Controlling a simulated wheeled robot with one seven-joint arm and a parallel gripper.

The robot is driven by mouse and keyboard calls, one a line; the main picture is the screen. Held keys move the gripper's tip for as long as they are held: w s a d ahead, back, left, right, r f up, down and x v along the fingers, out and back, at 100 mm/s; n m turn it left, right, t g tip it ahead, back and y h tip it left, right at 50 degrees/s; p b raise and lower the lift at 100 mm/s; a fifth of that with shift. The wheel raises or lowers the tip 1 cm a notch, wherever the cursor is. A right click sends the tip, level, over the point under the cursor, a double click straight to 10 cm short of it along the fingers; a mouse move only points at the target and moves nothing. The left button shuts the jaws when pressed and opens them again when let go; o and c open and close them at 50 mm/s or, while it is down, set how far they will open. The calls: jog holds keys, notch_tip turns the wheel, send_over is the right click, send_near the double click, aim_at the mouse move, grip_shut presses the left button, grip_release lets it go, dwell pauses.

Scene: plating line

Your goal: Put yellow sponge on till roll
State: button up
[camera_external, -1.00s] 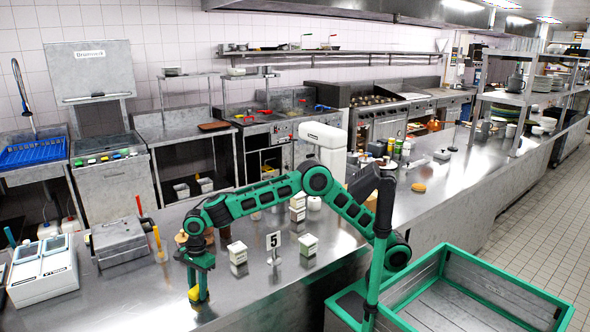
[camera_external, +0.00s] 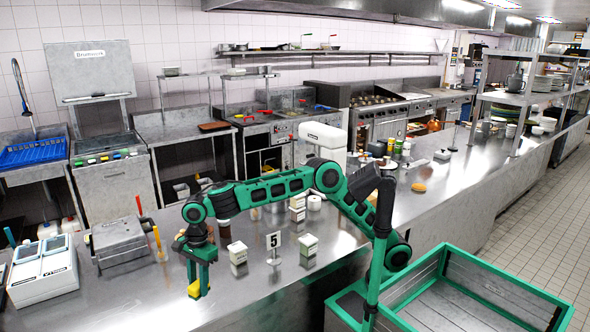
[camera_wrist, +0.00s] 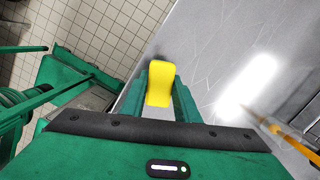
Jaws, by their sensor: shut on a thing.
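The yellow sponge (camera_external: 194,290) is held between the fingers of my gripper (camera_external: 201,289), over the near part of the steel counter. In the wrist view the sponge (camera_wrist: 158,82) stands upright between the two green fingers of my gripper (camera_wrist: 160,95), which is shut on it. A small white cylinder (camera_external: 314,203), which looks like the till roll, stands on the counter behind my arm, to the right of and farther back than the gripper. The till roll is not visible in the wrist view.
Two small square tubs (camera_external: 237,252) (camera_external: 308,245) flank a number 5 sign (camera_external: 273,246). Stacked white boxes (camera_external: 297,207) stand just left of the white cylinder. A grey press-like appliance (camera_external: 119,240) and white scales (camera_external: 43,272) are at left. A green-edged crate (camera_external: 480,290) is at right.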

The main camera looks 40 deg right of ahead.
jog(key=s+r, duration=0.3)
jog(key=s, duration=0.1)
jog(key=w+d+r+m, duration=0.1)
jog(key=w+d+r, duration=0.1)
jog(key=w+d, duration=1.1)
jog(key=w+d+r+m, duration=0.1)
jog(key=w+d+r, duration=0.1)
jog(key=w+d, duration=1.2)
jog(key=w+d+m, duration=0.1)
jog(key=w+d, duration=0.1)
jog(key=d, duration=0.9)
jog(key=w+d+r+m, duration=0.1)
jog(key=w+d, duration=0.1)
jog(key=d, duration=1)
jog(key=w+d, duration=0.2)
jog(key=d, duration=1)
jog(key=shift+r+m+t, duration=0.2)
jog(key=shift+m+t, duration=0.2)
jog(key=d, duration=0.1)
send_over(314, 199)
jog(key=f, duration=0.7)
jog(key=shift+w+d, duration=0.25)
jog(key=shift+d, duration=0.1)
jog(key=shift+f, duration=2.05)
jog(key=shift+f, duration=0.1)
